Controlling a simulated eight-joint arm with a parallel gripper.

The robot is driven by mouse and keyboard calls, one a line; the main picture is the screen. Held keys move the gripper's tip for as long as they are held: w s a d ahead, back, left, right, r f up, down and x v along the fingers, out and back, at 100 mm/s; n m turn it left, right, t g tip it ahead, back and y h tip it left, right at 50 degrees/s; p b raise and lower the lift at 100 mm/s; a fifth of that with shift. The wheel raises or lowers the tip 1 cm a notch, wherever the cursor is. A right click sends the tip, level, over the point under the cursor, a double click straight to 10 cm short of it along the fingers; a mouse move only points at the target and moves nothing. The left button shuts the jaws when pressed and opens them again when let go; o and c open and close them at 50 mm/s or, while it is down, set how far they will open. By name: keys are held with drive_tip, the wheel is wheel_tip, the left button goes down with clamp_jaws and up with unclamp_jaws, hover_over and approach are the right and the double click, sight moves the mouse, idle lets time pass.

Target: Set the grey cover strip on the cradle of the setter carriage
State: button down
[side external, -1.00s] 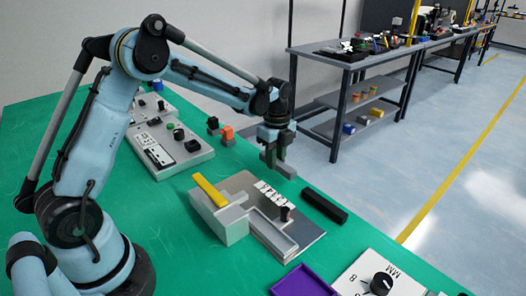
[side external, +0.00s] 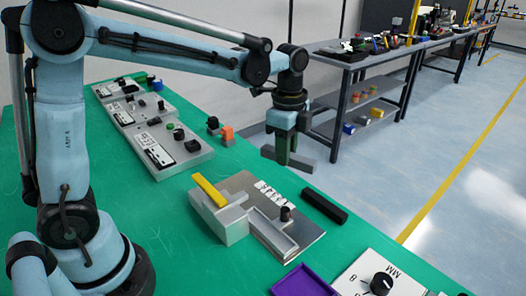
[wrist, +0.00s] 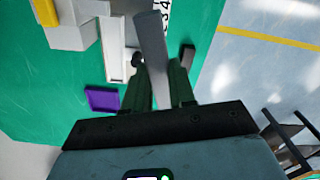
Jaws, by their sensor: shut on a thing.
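My gripper (side external: 286,158) is shut on the grey cover strip (side external: 300,163), which hangs in the air beyond the grey fixture. In the wrist view the strip (wrist: 150,40) runs lengthwise between my two fingers (wrist: 160,88). The fixture, which I take for the setter carriage, has a flat metal plate (side external: 240,185) and a raised block (side external: 226,228) with a yellow bar (side external: 209,190) on top. A shallow grey channel (side external: 272,234) lies in front, possibly the cradle; I cannot tell for sure. The strip is clear of all these parts.
A black bar (side external: 324,206) lies right of the plate, and a dark knob (side external: 286,213) stands on it. A purple tray (side external: 302,281) and a dial panel (side external: 378,282) are at the front. Control boxes (side external: 170,148) stand at the left; an orange block (side external: 227,133) is behind the fixture.

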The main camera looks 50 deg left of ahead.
drive_tip(key=s+a+r+n, duration=0.35)
drive_tip(key=s+n, duration=0.25)
drive_tip(key=n, duration=2.6)
hover_over(140, 190)
wheel_tip(140, 190, down, 12)
drive_tip(key=shift+f, duration=2)
